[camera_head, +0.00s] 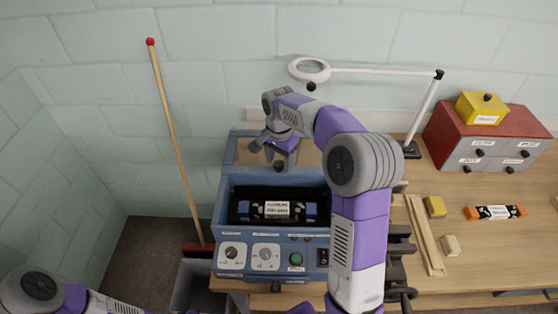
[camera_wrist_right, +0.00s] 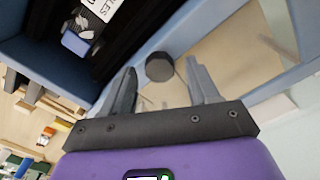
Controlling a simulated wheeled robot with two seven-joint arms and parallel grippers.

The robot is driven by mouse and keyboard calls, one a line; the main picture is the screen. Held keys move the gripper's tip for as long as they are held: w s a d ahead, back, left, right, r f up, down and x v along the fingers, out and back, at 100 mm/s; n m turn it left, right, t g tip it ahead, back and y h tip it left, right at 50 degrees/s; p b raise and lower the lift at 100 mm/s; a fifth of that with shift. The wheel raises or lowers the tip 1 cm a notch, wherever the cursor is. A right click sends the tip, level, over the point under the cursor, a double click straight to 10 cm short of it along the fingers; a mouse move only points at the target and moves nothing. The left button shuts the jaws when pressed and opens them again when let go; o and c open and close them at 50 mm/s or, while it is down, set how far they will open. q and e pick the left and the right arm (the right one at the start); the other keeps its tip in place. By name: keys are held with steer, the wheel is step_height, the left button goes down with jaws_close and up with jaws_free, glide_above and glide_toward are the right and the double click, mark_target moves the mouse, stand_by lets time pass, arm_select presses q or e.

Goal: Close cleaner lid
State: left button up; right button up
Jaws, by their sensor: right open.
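The cleaner is a blue box (camera_head: 222,205) with knobs and a green button on its front panel. Its lid (camera_head: 236,150), a blue frame around a clear window, stands open at the back. A labelled cartridge (camera_head: 277,209) lies in the dark interior and shows partly in the right wrist view (camera_wrist_right: 100,10). My right gripper (camera_head: 268,155) is at the lid, open and empty. In the right wrist view its fingers (camera_wrist_right: 163,88) point toward a round black knob (camera_wrist_right: 160,67) on the lid, which appears between or just beyond the fingertips. My left gripper is out of view; only left arm links show.
To the right on the wooden bench are a red drawer cabinet (camera_head: 445,125), wooden strips (camera_head: 427,235), small blocks and an orange-black item (camera_head: 495,212). A broom handle (camera_head: 175,140) leans against the wall at left.

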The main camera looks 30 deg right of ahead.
jaws_close()
stand_by(0.4)
steer(key=shift+a, duration=0.1)
